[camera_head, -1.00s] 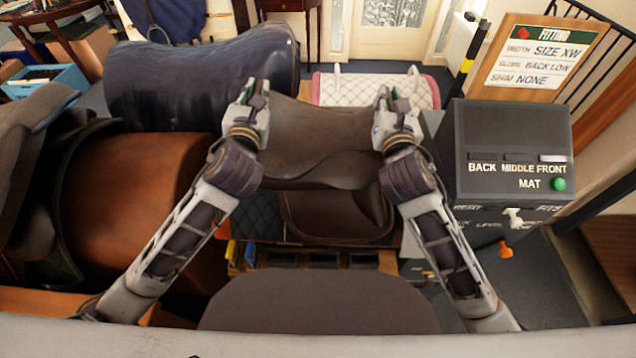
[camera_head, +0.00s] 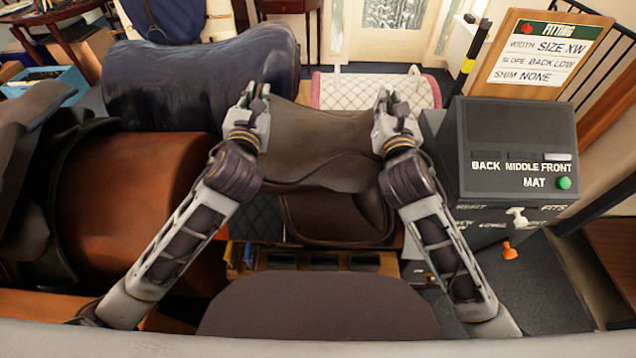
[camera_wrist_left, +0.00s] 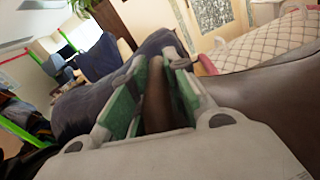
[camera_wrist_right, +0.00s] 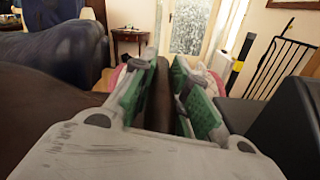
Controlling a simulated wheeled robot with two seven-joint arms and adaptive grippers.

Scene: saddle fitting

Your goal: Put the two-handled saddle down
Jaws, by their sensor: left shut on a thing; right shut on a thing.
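The brown leather saddle (camera_head: 325,140) is in the middle of the head view, between my two grippers, with its flap (camera_head: 335,217) hanging towards me over a dark quilted pad (camera_head: 262,215). My left gripper (camera_head: 254,100) is shut on the handle at the saddle's left end; the brown handle (camera_wrist_left: 156,98) shows between the green finger pads in the left wrist view. My right gripper (camera_head: 388,108) is shut on the handle at the right end; that handle (camera_wrist_right: 159,95) shows between the fingers in the right wrist view. What bears the saddle underneath is mostly hidden.
A grey box (camera_head: 515,150) with BACK, MIDDLE, FRONT and MAT labels stands close right, below a fitting board (camera_head: 542,55) reading SIZE XW, BACK LOW, NONE. A brown rounded form (camera_head: 130,190) is at left. A navy covered form (camera_head: 200,80) and white quilted pad (camera_head: 350,90) lie behind.

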